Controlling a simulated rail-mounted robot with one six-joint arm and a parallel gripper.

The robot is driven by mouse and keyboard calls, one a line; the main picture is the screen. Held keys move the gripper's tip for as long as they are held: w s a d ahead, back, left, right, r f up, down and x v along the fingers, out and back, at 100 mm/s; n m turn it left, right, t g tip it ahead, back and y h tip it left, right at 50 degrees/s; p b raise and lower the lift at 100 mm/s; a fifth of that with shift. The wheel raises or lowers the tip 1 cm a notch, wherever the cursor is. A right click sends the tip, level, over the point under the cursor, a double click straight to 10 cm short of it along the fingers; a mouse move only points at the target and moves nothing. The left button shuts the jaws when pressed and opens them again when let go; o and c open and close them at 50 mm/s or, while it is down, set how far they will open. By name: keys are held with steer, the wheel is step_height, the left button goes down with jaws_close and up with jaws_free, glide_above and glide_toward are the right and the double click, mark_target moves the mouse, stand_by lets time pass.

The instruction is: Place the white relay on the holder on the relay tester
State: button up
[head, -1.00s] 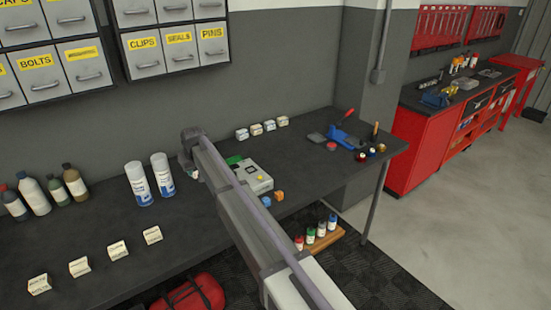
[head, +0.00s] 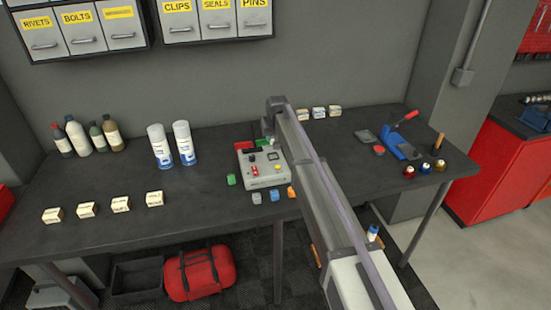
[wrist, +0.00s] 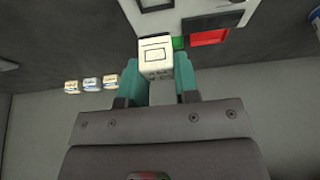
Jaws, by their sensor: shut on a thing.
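My gripper (wrist: 157,70) is shut on the white relay (wrist: 156,52), a pale block with a square outline on its face, held between teal fingers. In the head view the arm hides the relay, and the gripper's jaws are not clear. The relay tester (head: 270,180) is a light grey box on the bench with red and green parts on top. My arm's end is just behind its far right side. Part of the tester (wrist: 205,12) shows at the top of the wrist view. The holder cannot be made out for certain.
Green (head: 231,180), pale (head: 256,198), blue (head: 274,195) and orange (head: 291,192) blocks lie near the tester's left and front. Spray cans (head: 160,147) stand to its left. Small boxes (head: 319,113) sit behind my arm.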

mark_target(273, 138)
step_height(273, 138, down, 3)
steer(key=shift+f+b, duration=0.1)
steer(key=shift+b, duration=0.4)
steer(key=shift+a, duration=0.1)
step_height(273, 138, down, 4)
steer(key=b, duration=0.3)
steer(key=shift+r+b, duration=0.2)
steer(key=shift+b, duration=0.1)
steer(key=shift+r, duration=0.3)
steer(key=shift+c, duration=0.3)
steer(key=shift+f, duration=0.2)
steer(key=o, duration=1)
steer(key=shift+c, duration=0.2)
